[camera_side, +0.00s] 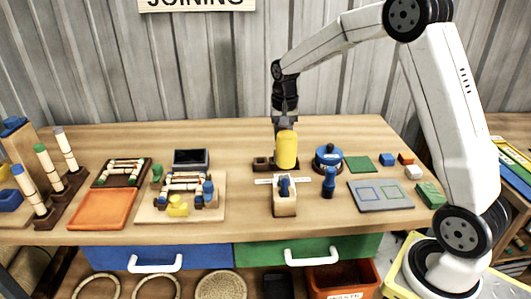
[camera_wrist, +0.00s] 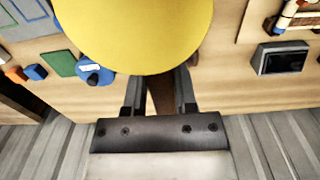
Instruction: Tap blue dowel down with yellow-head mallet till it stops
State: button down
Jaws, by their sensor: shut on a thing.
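The mallet's yellow head (camera_side: 287,150) is upright above the table near its middle in the side view. In the wrist view the yellow head (camera_wrist: 135,30) fills the top centre. My gripper (camera_side: 286,126) is shut on the mallet; its brown handle (camera_wrist: 159,100) shows between the two fingers. A pale wooden block (camera_side: 285,208) stands in front of the mallet, with a blue piece (camera_side: 284,186) at its top that looks like the blue dowel. The head is behind and above it in the picture, apart from it. The head hides the block in the wrist view.
A blue bottle (camera_side: 329,182) and a round blue pot (camera_side: 328,157) stand right of the block. A grey board (camera_side: 380,195) lies further right. A board with jointed pieces (camera_side: 152,207) and an orange tray (camera_side: 102,210) lie left. A dark holder (camera_side: 261,164) is beside the mallet.

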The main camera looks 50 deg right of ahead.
jog(key=shift+f, duration=2.65)
jog(key=shift+r, duration=1.5)
jog(key=shift+f, duration=0.15)
jog(key=shift+f, duration=1.7)
jog(key=shift+r, duration=0.1)
jog(key=shift+r, duration=1.7)
jog(key=shift+f, duration=0.15)
jog(key=shift+f, duration=0.2)
